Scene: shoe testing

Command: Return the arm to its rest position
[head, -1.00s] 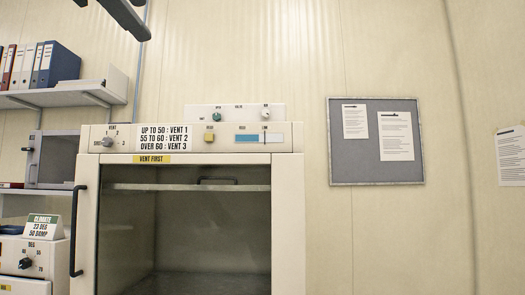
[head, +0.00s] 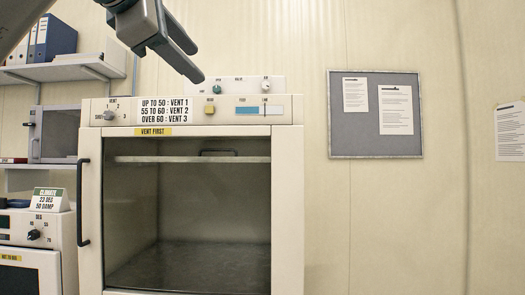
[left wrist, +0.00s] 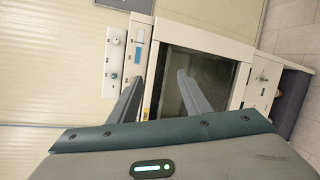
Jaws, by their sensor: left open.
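My left gripper (head: 196,63) comes in from the upper left in the head view, in front of the upper part of the white cabinet (head: 289,215). Its two fingers are apart with nothing between them. In the left wrist view the spread fingers (left wrist: 160,76) also show, empty, with the cabinet's glass front beyond them. The cabinet's glass door (head: 190,215) appears shut, with a dark handle (head: 82,200) at its left. The vent knob (head: 109,115) is on the cabinet's top panel, left of the vent rule label (head: 163,111). My right gripper is not in view.
A control box (head: 245,85) with a knob stands on top of the cabinet. At left are a shelf (head: 60,72) with binders, a climate sign (head: 50,200) and a smaller unit (head: 35,230). The wall right of the cabinet holds a grey notice board (head: 375,145).

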